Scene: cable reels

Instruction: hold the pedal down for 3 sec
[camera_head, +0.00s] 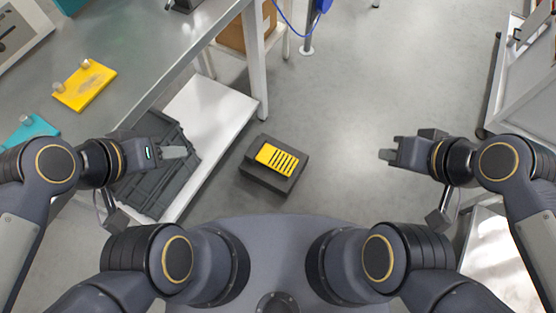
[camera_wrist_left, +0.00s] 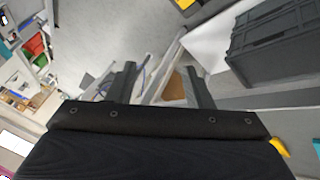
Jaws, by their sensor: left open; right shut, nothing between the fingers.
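The pedal (camera_head: 275,160) is a dark block on the floor with a yellow, black-striped top plate. It stands in the middle of the head view, between my two arms and in front of my base. Nothing touches it. My left gripper (camera_head: 176,152) is open and empty, to the left of the pedal and above a low shelf. Its two dark fingers also show in the left wrist view (camera_wrist_left: 160,85). My right gripper (camera_head: 388,155) is shut and empty, to the right of the pedal above bare floor.
A workbench (camera_head: 190,45) with a yellow plate (camera_head: 85,88) stands at the left. Its low white shelf (camera_head: 213,105) bears a dark grey crate (camera_head: 150,195), also in the left wrist view (camera_wrist_left: 275,40). A cart (camera_head: 500,85) stands at the right. The floor around the pedal is clear.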

